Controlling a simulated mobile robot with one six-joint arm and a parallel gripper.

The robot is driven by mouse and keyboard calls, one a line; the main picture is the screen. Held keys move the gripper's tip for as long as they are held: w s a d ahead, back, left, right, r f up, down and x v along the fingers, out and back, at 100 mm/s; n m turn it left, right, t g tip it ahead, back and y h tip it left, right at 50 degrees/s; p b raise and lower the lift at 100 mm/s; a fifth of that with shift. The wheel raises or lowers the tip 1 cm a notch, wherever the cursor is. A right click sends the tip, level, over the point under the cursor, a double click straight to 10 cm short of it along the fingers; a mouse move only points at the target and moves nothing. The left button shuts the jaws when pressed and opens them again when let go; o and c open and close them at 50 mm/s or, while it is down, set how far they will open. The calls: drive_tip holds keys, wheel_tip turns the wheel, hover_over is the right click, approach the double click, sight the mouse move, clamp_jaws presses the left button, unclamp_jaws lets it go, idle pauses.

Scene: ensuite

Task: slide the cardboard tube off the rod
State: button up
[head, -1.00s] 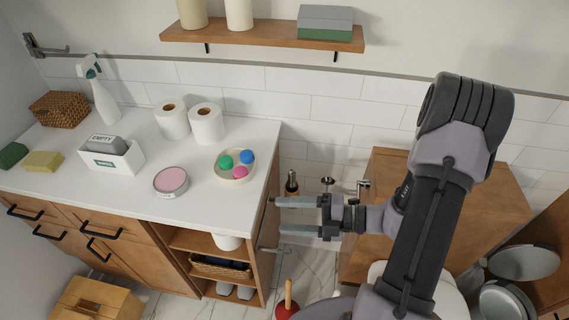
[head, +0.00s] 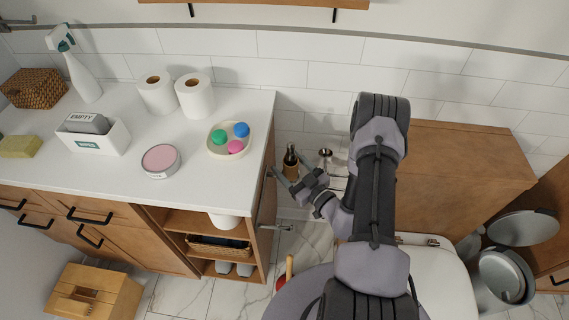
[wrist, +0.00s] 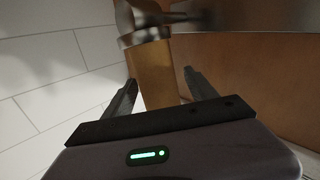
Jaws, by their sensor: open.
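The cardboard tube (wrist: 153,75) is a plain tan cylinder in the wrist view. Its far end meets a shiny metal fitting (wrist: 150,20), which seems to be the rod's holder. In the head view the tube looks like a small brown upright shape (head: 290,167) with a dark top, beside the vanity's right side. My gripper (head: 290,168) is open. In the wrist view its two fingers (wrist: 160,92) stand on either side of the tube, with a gap at least on the right. The tube's near end is hidden behind my gripper body.
A brown wooden panel (wrist: 250,75) is close on the right in the wrist view, with white tiles (wrist: 50,80) on the left. The vanity (head: 150,190) is left of my gripper. A wooden cabinet (head: 460,165) and toilet (head: 440,285) are on the right. A metal-topped item (head: 326,154) stands nearby.

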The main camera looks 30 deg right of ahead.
drive_tip(key=shift+w+a, duration=0.2)
drive_tip(key=shift+w, duration=1.1)
drive_tip(key=c, duration=1.4)
drive_tip(key=s+r+p, duration=0.1)
drive_tip(key=r+p, duration=0.5)
drive_tip(key=r, duration=0.1)
drive_tip(key=s+a+r+p, duration=0.1)
drive_tip(key=r+p, duration=0.6)
drive_tip(key=r, duration=0.1)
drive_tip(key=s+a+r+p, duration=0.1)
drive_tip(key=r+p, duration=0.5)
drive_tip(key=r, duration=0.1)
drive_tip(key=shift+s+a+r+p, duration=0.25)
drive_tip(key=shift+s+p, duration=0.05)
drive_tip(key=shift+p, duration=0.1)
